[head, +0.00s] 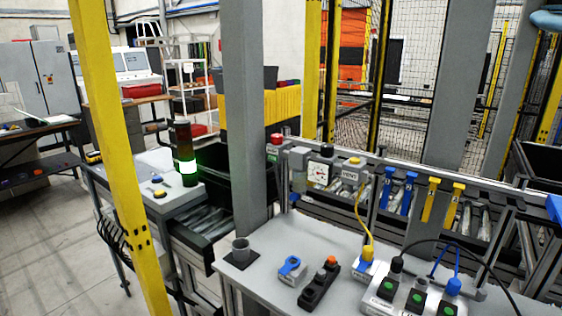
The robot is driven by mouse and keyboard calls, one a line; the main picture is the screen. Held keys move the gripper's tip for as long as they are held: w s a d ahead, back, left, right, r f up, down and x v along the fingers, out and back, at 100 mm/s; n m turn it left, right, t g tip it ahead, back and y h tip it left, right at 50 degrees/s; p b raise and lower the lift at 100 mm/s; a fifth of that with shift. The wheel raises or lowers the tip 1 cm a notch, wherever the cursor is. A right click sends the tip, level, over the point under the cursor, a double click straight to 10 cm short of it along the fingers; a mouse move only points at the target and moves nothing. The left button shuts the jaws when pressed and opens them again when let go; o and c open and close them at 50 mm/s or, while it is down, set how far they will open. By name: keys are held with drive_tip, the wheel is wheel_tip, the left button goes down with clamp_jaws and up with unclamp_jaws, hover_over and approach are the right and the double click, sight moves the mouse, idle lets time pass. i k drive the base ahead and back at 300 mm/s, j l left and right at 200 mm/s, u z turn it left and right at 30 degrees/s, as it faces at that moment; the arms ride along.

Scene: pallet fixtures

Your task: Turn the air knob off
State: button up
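No part here is clearly labelled as the air knob. A grey box with a blue knob (291,266) sits at the front left of the light grey bench top. On the rail behind it is a round white pressure gauge (318,174) with a black knob (326,150) above it. Left of the gauge is a box with a red button (276,139). A small label plate with a yellow cap (354,160) is to the right of the gauge. Markings on the blue knob are too small to read. My gripper is not in view.
A stack light (185,150) glows green.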

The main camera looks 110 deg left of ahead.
sight(276, 139)
drive_tip(key=u, duration=3.35)
drive_tip(key=i+j+z, duration=0.2)
drive_tip(key=i+j, duration=0.3)
drive_tip(key=i, duration=0.2)
drive_tip(key=i+j+z, duration=0.2)
drive_tip(key=i+j, duration=0.4)
drive_tip(key=i, duration=0.05)
